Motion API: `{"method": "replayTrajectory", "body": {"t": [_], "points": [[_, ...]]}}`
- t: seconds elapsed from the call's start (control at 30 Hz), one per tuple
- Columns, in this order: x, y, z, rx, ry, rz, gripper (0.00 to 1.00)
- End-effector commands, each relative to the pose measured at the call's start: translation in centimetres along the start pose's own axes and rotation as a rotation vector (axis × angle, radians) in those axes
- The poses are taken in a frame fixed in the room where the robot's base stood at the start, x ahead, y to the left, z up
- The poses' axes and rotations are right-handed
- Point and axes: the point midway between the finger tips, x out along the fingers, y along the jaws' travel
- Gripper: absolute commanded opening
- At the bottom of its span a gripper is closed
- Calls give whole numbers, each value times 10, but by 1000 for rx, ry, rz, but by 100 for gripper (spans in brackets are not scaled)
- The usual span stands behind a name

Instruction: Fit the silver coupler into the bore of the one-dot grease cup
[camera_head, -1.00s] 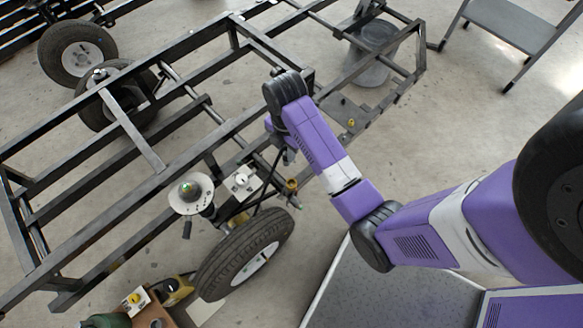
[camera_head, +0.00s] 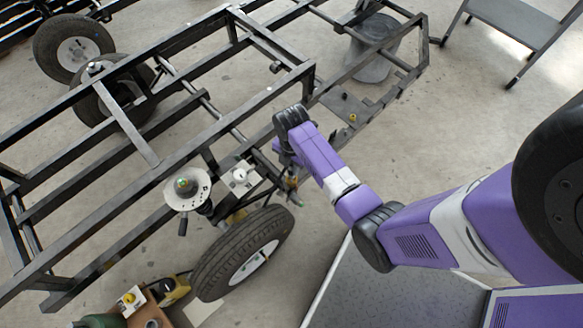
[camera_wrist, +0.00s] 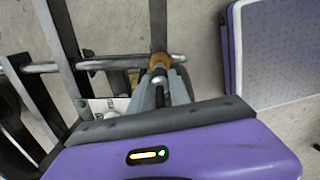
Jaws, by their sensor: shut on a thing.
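My gripper (camera_wrist: 162,88) is shut on the silver coupler (camera_wrist: 159,73), which shows between the fingertips in the wrist view with a dark hose behind it. A brass grease cup (camera_wrist: 158,60) is right beyond the fingertips, beside the green-tipped end of a silver rod. The coupler overlaps the cup's near side in this view; I cannot tell whether it is inside the bore. In the head view my gripper (camera_head: 289,172) points down at the brass cup (camera_head: 291,184), above the near wheel. The cup's bore and any dots on it are not readable.
A black steel frame (camera_head: 150,155) fills the left and middle. A tyre (camera_head: 243,250) lies below the cup. A white plate (camera_head: 240,178) and a round silver disc (camera_head: 187,189) are left of my gripper. Another small yellow part (camera_head: 352,117) sits on the frame at upper right.

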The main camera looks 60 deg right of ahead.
Motion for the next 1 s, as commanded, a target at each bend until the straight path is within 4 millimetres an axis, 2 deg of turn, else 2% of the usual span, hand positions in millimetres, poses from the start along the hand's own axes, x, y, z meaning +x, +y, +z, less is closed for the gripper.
{"method": "replayTrajectory", "body": {"t": [0.17, 0.4, 0.8, 0.83, 0.93, 1.0], "points": [[10, 0, 0, 0, 0, 0, 0], [41, 0, 0, 0, 0, -1, 0], [46, 0, 0, 0, 0, 0, 0], [46, 0, 0, 0, 0, 0, 27], [46, 0, 0, 0, 0, 0, 45], [46, 0, 0, 0, 0, 0, 45]]}}
